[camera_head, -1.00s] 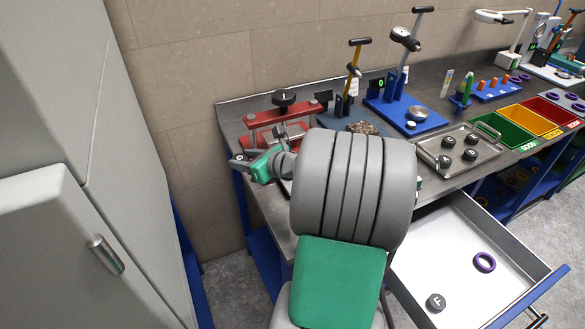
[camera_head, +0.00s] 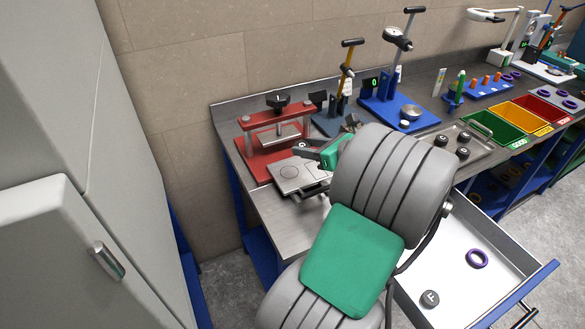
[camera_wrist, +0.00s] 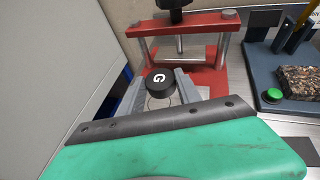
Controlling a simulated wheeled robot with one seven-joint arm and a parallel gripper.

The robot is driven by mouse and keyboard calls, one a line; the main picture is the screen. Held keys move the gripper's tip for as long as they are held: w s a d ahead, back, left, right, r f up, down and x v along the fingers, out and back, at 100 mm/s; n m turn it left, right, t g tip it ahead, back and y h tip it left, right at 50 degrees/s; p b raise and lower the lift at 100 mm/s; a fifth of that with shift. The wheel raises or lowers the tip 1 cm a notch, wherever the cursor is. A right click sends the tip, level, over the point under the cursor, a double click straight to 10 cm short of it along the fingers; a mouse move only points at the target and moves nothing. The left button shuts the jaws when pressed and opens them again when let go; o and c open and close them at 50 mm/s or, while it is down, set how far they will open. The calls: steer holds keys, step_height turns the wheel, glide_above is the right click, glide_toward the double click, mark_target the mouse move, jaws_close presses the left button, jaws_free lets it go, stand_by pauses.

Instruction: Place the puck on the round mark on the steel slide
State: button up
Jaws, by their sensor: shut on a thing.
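A black puck with a white G (camera_wrist: 160,82) sits between the grey fingers of my gripper (camera_wrist: 158,88), which is shut on it. The steel slide (camera_head: 313,184) sticks out from the red press (camera_head: 264,146), with its round mark (camera_head: 290,172) bare in the head view. In the wrist view, part of the round mark (camera_wrist: 158,101) shows just below the puck in the picture. The puck looks above the slide; its height is unclear.
The red press frame stands just behind the slide. A dark blue stand (camera_head: 335,121) with a yellow lever is to its right. A tray (camera_head: 480,152) with several black pucks lies further right. An open white drawer (camera_head: 450,262) juts out below, holding a puck and a purple ring.

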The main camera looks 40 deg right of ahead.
glide_above(293, 175)
step_height(293, 175, down, 5)
steer(key=shift+f, duration=1.5)
steer(key=shift+f, duration=0.15)
steer(key=o, duration=1.3)
steer(key=shift+o, duration=0.2)
